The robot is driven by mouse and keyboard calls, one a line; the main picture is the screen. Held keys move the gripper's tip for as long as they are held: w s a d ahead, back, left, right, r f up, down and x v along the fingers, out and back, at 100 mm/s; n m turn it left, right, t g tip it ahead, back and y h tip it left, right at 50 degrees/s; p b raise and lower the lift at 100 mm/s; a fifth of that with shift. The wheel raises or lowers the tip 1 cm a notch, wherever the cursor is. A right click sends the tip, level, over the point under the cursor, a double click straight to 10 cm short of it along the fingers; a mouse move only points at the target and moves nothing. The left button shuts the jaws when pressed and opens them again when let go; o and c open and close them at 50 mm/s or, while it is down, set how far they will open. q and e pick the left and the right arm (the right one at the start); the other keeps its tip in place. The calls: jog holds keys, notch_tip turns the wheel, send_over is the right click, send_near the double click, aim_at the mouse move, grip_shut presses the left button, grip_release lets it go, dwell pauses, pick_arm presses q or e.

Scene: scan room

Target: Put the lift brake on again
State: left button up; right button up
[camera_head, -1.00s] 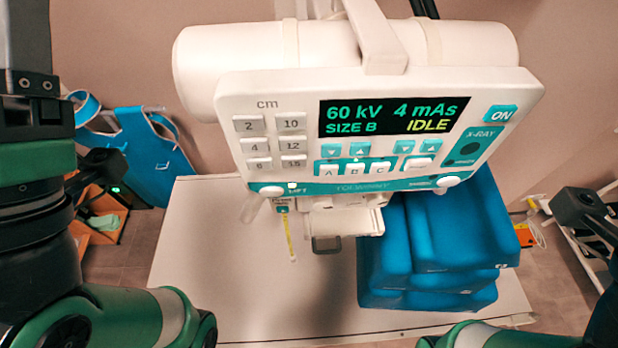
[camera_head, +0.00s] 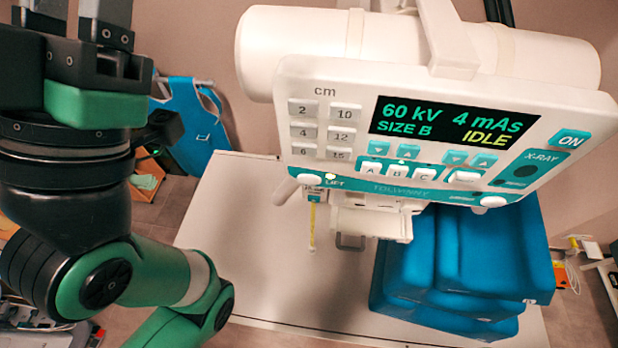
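The white X-ray unit (camera_head: 560,110) hangs over the table with its control panel facing me. A white knob (camera_head: 310,180) sits at the panel's lower left beside the word LIFT, with a small pale light next to it. The display (camera_head: 445,122) reads 60 kV, 4 mAs, SIZE B, IDLE. A second white knob (camera_head: 493,202) is at the lower right; its label is too small to read. My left gripper (camera_head: 72,14) is at the top left, apart from the panel; its fingertips are cut off by the frame. My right gripper is out of view.
Blue stacked blocks (camera_head: 490,255) stand on the pale table (camera_head: 265,265) under the unit. A yellow tape (camera_head: 312,228) hangs below the panel's left side. A blue apron (camera_head: 195,115) hangs behind, near my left arm. The table's left part is clear.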

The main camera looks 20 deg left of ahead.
pick_arm(q)
grip_shut()
dwell(1.4)
